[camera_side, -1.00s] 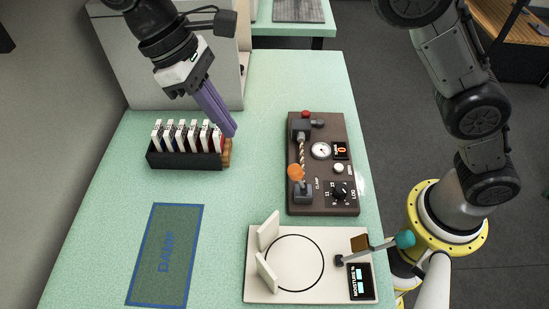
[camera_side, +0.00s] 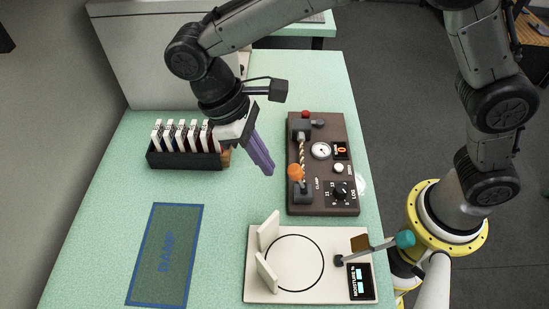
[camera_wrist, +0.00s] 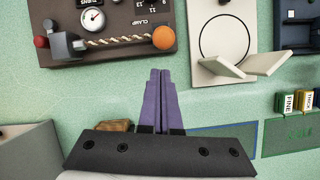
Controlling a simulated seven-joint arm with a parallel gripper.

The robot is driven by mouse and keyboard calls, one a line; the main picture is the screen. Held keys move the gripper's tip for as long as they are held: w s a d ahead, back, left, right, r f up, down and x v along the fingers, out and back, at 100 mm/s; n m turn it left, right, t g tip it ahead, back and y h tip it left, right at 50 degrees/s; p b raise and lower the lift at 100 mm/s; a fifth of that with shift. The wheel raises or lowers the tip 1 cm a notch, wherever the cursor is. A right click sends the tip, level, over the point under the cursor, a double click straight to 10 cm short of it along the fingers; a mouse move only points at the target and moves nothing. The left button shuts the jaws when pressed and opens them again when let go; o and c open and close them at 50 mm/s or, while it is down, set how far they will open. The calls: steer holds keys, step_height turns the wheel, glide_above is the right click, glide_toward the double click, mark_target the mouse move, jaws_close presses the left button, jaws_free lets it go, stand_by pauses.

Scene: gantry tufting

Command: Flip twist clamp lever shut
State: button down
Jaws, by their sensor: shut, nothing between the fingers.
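The twist clamp sits on a dark brown panel (camera_side: 345,200) with a short twisted rope (camera_side: 301,152) between two grey blocks. Its orange ball knob (camera_side: 295,172) is at the near end, beside the "CLAMP" label; the lever under it is hard to make out. In the wrist view the orange knob (camera_wrist: 164,37) is just beyond my fingertips, with the rope (camera_wrist: 115,41) to its left. My gripper (camera_side: 268,172) is shut and empty, its purple fingers pointing down, left of the knob and apart from it. The shut fingers also show in the wrist view (camera_wrist: 160,72).
The panel carries a dial gauge (camera_side: 321,150), a black selector knob (camera_side: 341,191) and a red button (camera_side: 305,114). A white moisture plate (camera_side: 320,293) with upright flaps and a teal-ended lever (camera_side: 404,239) lies nearer. A card rack (camera_side: 185,160) and blue-bordered mat (camera_side: 167,255) are left.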

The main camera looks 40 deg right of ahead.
steer(key=shift+s+d+r, duration=0.1)
steer(key=shift+s+d, duration=0.4)
steer(key=shift+s, duration=0.25)
steer(key=shift+d+r, duration=0.1)
steer(key=shift+s+r+t+y, duration=0.1)
steer(key=shift+s+t+y, duration=0.05)
steer(key=shift+t+y, duration=0.3)
steer(key=shift+s+d+r+t+y, duration=0.15)
steer(key=shift+d+t+y, duration=0.1)
steer(key=shift+t+y, duration=0.25)
